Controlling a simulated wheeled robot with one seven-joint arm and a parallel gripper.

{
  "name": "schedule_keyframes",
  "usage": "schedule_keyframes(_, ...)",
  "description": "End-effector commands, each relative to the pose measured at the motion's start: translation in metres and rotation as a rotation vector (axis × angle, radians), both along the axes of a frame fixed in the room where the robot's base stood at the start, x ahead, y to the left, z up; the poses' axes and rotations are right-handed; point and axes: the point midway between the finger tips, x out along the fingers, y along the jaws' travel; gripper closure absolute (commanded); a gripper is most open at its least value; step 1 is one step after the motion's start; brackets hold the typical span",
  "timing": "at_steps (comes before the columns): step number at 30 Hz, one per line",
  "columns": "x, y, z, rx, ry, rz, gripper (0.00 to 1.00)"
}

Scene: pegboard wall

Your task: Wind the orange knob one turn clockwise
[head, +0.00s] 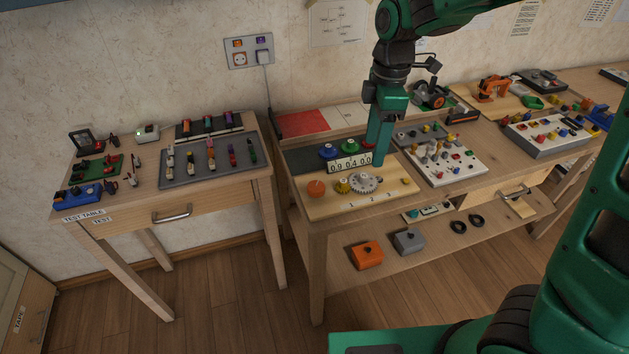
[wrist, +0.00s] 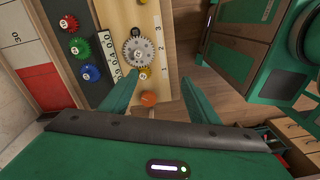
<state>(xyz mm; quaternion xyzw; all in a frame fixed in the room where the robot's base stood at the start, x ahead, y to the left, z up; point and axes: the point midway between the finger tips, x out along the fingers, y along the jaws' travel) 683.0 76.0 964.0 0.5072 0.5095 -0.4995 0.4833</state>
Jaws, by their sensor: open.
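The orange knob (head: 316,187) is a round disc near the left front corner of the wooden board on the middle table. In the wrist view the orange knob (wrist: 148,98) appears between my two green fingers, nearer the left one. My gripper (head: 379,160) is above the board, to the right of the knob in the head view, pointing down. In the wrist view my gripper (wrist: 159,76) is open with nothing between its fingertips in its grasp. The height gap to the board is hard to judge.
Beside the knob are a yellow gear (head: 342,187) and a larger grey gear (head: 364,183). A white panel of small knobs (head: 440,155) lies to the right.

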Motion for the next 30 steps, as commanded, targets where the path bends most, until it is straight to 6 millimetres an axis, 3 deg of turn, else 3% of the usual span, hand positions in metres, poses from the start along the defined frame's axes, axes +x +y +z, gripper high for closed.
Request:
schedule_keyframes(1,0.005,0.027,-0.006,-0.007,-0.003,0.122,0.45)
schedule_keyframes(3,0.011,0.057,-0.011,-0.012,-0.01,0.27,0.45)
schedule_keyframes(6,0.015,0.091,-0.018,-0.019,-0.019,0.442,0.45)
schedule_keyframes(10,0.015,0.12,-0.025,-0.025,-0.024,0.583,0.45)
schedule_keyframes(17,0.015,0.132,-0.037,-0.028,-0.024,0.645,0.45)
schedule_keyframes(30,0.014,0.13,-0.11,-0.027,-0.024,0.641,0.45)
